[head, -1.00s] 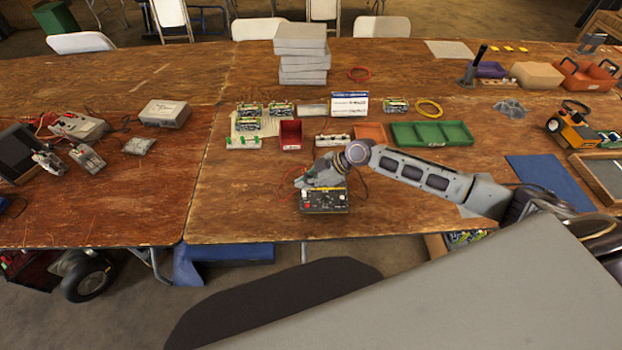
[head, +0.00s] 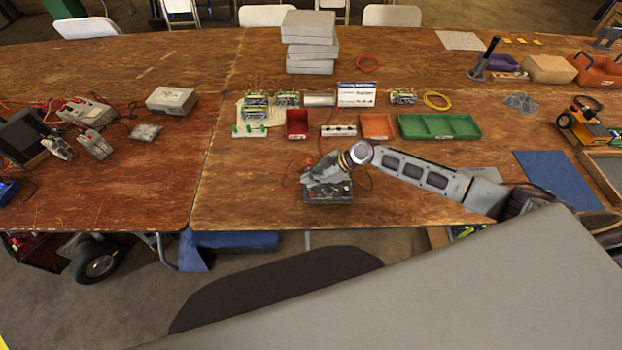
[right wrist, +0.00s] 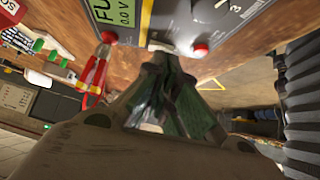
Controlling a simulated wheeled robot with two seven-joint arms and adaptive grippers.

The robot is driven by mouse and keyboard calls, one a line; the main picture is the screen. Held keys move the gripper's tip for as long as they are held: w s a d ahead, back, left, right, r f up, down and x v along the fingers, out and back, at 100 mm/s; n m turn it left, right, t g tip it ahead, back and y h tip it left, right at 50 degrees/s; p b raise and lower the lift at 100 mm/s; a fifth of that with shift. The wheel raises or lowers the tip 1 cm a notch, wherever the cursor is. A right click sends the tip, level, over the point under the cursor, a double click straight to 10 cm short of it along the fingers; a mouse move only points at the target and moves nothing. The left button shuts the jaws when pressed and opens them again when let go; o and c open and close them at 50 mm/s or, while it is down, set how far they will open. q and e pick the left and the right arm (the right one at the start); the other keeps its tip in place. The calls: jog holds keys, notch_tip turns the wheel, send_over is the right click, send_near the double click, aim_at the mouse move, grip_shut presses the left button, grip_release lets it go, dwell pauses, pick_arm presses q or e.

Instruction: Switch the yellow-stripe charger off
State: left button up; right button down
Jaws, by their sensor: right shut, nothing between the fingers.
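The charger, a dark box (head: 329,196), lies near the front edge of the right table. In the head view my right gripper (head: 310,181) is over its upper left part and hides much of its panel; I cannot make out the yellow stripe now. My left gripper is out of view.
A red clip or plug (right wrist: 96,72) is beside the charger, and leads lie around it. A green tray (head: 439,127), an orange tray (head: 377,126) and a red bin (head: 297,124) stand behind. Bare table lies left of the charger.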

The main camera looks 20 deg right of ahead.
jog(key=shift+s+f+b, duration=0.15)
jog(key=shift+f+b, duration=0.25)
jog(key=shift+f, duration=0.05)
jog(key=shift+s+f, duration=0.15)
jog(key=shift+s, duration=0.05)
jog(key=shift+s+a+t, duration=0.1)
jog(key=shift+s+t, duration=0.05)
jog(key=shift+t, duration=0.25)
jog(key=shift+w+b, duration=0.2)
jog(key=shift+b, duration=0.25)
